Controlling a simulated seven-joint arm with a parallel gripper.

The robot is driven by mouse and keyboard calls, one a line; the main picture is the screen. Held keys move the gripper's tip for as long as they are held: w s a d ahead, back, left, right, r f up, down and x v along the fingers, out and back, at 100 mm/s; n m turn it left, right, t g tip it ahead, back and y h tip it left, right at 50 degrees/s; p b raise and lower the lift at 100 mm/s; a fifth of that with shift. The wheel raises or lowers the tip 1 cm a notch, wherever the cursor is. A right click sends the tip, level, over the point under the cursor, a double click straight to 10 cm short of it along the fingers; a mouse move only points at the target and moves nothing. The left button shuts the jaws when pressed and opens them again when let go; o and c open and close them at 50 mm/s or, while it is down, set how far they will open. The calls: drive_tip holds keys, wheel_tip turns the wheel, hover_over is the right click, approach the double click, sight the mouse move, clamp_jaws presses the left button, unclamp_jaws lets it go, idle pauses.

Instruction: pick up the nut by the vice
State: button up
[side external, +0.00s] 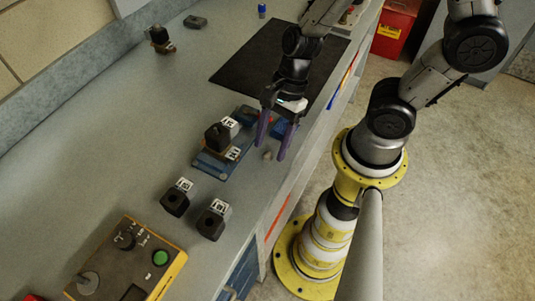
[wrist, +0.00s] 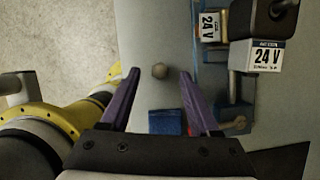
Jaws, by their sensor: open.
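The nut (side external: 267,155) is a small grey-brown piece on the bench, to the right of the blue vice (side external: 208,166). In the wrist view the nut (wrist: 159,71) shows between the tips of my gripper, with a gap on both sides. My gripper (side external: 270,151) has purple fingers, points down and is open and empty. In the wrist view my gripper (wrist: 158,73) has the vice (wrist: 240,88) to its right. How high the fingertips are above the bench is hard to tell.
A dark block with 24 V labels (wrist: 268,56) is at the vice. A blue block (wrist: 165,122) lies close to the right finger. Two black labelled blocks (side external: 175,201) (side external: 210,224) and a control box (side external: 125,258) stand nearer the camera. A black mat (side external: 240,68) lies behind.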

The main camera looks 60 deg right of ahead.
drive_tip(key=shift+a+f, duration=0.2)
drive_tip(key=shift+f, duration=0.35)
clamp_jaws()
